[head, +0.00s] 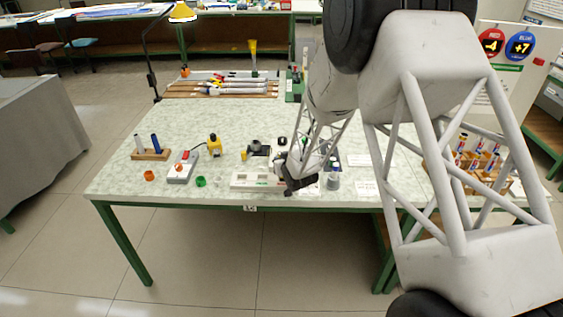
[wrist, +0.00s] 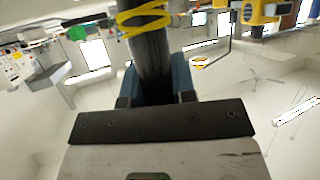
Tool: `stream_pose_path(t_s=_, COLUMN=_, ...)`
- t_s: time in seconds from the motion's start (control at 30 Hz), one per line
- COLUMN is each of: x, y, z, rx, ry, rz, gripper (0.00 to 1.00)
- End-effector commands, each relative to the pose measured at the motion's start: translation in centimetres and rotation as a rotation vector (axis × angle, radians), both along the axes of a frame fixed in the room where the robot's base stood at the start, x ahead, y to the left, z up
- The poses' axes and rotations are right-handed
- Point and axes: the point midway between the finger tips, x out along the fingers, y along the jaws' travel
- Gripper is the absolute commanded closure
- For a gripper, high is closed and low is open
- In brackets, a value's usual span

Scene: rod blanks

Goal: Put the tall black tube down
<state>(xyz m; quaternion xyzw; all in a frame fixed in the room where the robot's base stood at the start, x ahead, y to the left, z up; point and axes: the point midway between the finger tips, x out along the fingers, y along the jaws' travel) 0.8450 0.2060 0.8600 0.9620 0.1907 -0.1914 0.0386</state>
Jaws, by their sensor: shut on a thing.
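The tall black tube (wrist: 150,60) stands out in the wrist view, with my gripper's two blue-grey fingers (wrist: 155,86) on either side of it. My gripper is shut on the tube. A yellow looped shape crosses the tube near the top of that view; I cannot tell whether it touches the tube. In the head view my gripper (head: 297,182) is over the front middle of the table, by a white panel. There the tube cannot be clearly told apart from the dark gripper, and its lower end is not clear.
The pale table (head: 120,178) holds a wooden stand (head: 150,155) with white and blue rods, a grey box (head: 182,170), a green ring (head: 201,182), an orange ring (head: 149,176), the white panel (head: 250,179) and a grey cylinder (head: 333,182). The middle left is mostly clear.

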Motion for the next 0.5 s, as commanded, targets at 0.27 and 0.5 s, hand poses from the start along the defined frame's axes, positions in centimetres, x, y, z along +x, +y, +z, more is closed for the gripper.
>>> stream_pose_path(t_s=0.27, x=0.00, y=0.00, z=-0.07, rx=0.000, ry=0.000, rz=0.000, gripper=1.00)
stream_pose_path(t_s=0.5, x=0.00, y=0.00, z=-0.25, rx=0.000, ry=0.000, rz=0.000, gripper=0.54)
